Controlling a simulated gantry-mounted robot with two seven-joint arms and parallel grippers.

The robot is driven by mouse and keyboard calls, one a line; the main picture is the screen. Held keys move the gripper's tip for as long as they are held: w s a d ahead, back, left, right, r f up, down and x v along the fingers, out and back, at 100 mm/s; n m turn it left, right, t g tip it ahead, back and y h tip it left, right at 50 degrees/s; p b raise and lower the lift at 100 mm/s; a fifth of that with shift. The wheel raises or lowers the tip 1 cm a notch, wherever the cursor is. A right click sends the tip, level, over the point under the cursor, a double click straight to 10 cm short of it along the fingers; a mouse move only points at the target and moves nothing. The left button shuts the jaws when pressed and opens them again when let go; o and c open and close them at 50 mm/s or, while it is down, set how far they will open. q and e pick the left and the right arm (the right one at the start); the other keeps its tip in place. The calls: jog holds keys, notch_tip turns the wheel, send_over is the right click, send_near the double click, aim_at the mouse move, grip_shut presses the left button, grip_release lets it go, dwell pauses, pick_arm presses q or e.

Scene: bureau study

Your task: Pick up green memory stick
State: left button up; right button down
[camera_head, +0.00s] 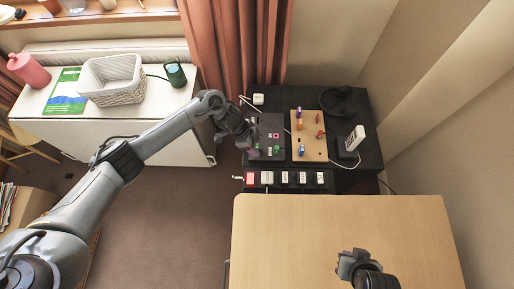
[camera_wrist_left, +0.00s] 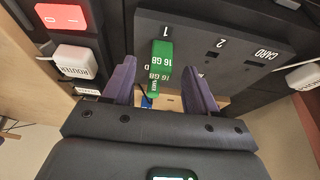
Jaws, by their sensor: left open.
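The green memory stick (camera_wrist_left: 161,62) stands at the spot marked 1 on a dark panel (camera_wrist_left: 200,28) in the left wrist view, with "16 GB" lettering on it. My left gripper (camera_wrist_left: 160,88) is open, with one purple finger on each side of the stick and gaps between. In the head view my left gripper (camera_head: 252,149) is at the left part of the panel (camera_head: 266,128). A small green item (camera_head: 277,149) shows on that panel; I cannot tell if it is the same stick. My right gripper (camera_head: 354,262) is over the wooden desk, its jaws unclear.
A row of labelled blocks, one a red switch (camera_head: 250,179), lies in front of the panel. A wooden board (camera_head: 309,136) with coloured pieces and a white device (camera_head: 356,137) are to the right. The wooden desk (camera_head: 300,225) is mostly clear.

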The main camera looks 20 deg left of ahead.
pick_arm(q)
jog(key=shift+x, duration=1.2)
jog(key=shift+c, duration=0.3)
jog(key=c, duration=0.9)
jog(key=shift+r, duration=0.15)
